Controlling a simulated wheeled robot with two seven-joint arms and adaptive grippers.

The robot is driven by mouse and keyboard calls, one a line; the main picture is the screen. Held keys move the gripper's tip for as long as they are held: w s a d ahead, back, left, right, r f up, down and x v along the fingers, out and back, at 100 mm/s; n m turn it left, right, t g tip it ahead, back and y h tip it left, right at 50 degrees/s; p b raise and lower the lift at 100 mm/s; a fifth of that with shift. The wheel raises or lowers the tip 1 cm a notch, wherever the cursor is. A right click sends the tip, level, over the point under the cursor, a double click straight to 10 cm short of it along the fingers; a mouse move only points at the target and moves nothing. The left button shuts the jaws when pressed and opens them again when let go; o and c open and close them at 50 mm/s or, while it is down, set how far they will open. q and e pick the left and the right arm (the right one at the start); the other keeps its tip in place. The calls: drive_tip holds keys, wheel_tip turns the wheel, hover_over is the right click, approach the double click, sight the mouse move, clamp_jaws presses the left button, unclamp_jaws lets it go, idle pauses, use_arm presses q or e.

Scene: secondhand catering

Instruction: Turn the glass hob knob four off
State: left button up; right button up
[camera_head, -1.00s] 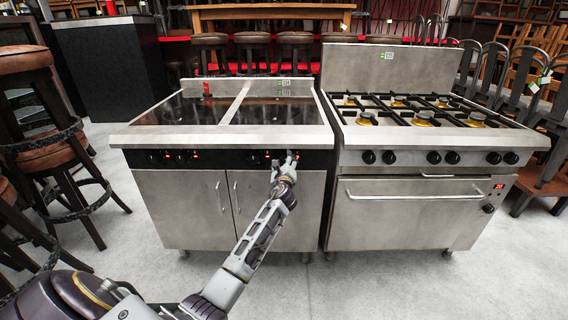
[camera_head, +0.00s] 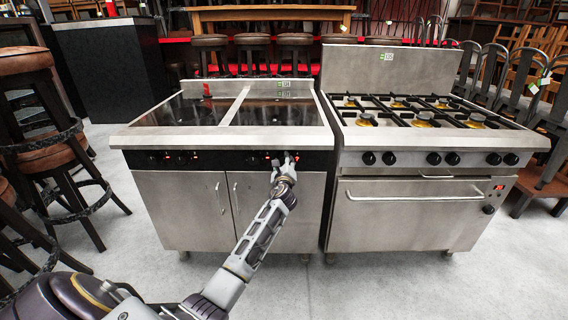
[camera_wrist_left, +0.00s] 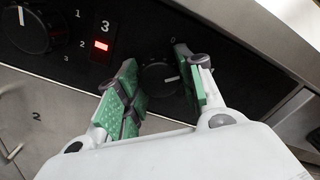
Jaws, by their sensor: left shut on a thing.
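The glass hob (camera_head: 190,110) stands left of the gas range, with a black control strip under its front edge. My left gripper (camera_head: 288,158) is at the rightmost knob of that strip and covers most of it in the head view. In the left wrist view the black knob (camera_wrist_left: 160,78) sits between the green-padded fingers of my left gripper (camera_wrist_left: 157,66), which are shut on it. A 0 is printed just above this knob; its pointer is hard to read. A neighbouring knob (camera_wrist_left: 30,28) shows at upper left. My right gripper is not in view.
A red light (camera_wrist_left: 101,45) glows between the two knobs in the left wrist view. The gas range (camera_head: 430,160) stands close on the right. Hob cabinet handles (camera_head: 220,197) are below the strip. Bar stools (camera_head: 50,140) stand at left. The floor in front is clear.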

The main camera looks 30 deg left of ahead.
use_arm(q)
drive_tip(key=shift+n, duration=0.3)
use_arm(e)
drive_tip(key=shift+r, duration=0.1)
use_arm(q)
drive_tip(key=shift+n+b, duration=1.1)
drive_tip(key=shift+n, duration=3.6)
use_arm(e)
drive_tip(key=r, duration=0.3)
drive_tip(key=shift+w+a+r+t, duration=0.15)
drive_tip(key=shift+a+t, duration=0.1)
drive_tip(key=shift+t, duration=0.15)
use_arm(q)
drive_tip(key=o, duration=1)
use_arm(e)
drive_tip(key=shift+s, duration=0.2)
